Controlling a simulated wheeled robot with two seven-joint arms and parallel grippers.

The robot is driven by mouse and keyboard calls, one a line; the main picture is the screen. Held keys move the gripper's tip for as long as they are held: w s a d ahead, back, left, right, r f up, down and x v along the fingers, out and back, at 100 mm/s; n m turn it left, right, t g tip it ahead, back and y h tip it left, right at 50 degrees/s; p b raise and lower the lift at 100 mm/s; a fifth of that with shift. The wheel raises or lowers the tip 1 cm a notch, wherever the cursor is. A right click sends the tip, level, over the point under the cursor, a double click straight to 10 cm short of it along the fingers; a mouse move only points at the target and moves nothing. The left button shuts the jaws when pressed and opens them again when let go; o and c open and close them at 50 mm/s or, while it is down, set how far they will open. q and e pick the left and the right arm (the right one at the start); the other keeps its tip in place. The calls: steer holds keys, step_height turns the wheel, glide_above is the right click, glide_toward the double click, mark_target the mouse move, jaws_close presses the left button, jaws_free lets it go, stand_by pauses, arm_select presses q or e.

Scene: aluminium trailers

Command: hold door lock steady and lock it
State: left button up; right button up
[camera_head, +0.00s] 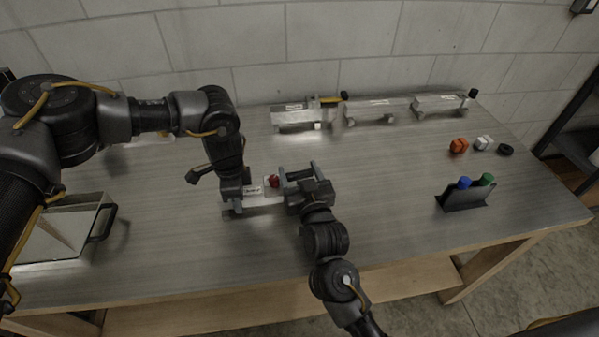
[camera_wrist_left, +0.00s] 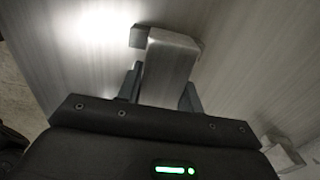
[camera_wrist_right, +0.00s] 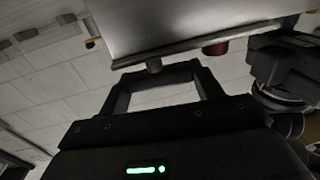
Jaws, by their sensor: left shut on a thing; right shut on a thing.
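The door lock (camera_head: 266,198) is a light aluminium bar with a white label and a red knob (camera_head: 273,181), lying on the table in the middle of the head view. My left gripper (camera_head: 238,203) is shut on its left end; in the left wrist view the fingers (camera_wrist_left: 160,88) flank the silver block (camera_wrist_left: 171,62). My right gripper (camera_head: 300,182) is at its right end, shut on part of the lock; its fingers hide that part. In the right wrist view the fingers (camera_wrist_right: 157,78) sit around a small grey knob (camera_wrist_right: 154,66), with the red knob (camera_wrist_right: 215,48) beyond to the right.
Several similar aluminium trailers (camera_head: 378,110) stand in a row along the wall. Orange (camera_head: 459,145), white (camera_head: 484,142) and black (camera_head: 505,149) parts lie at the right, above a dark holder (camera_head: 464,199) with blue and green tops. A box with a black handle (camera_head: 103,222) stands left.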

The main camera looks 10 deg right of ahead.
arm_select(q)
steer(key=shift+s, duration=0.1)
arm_select(e)
steer(key=o, duration=1)
steer(key=s+d, duration=0.1)
steer(key=s, duration=1.1)
steer(key=shift+d, duration=0.2)
arm_select(q)
steer(key=o, duration=1.3)
steer(key=shift+r, duration=0.1)
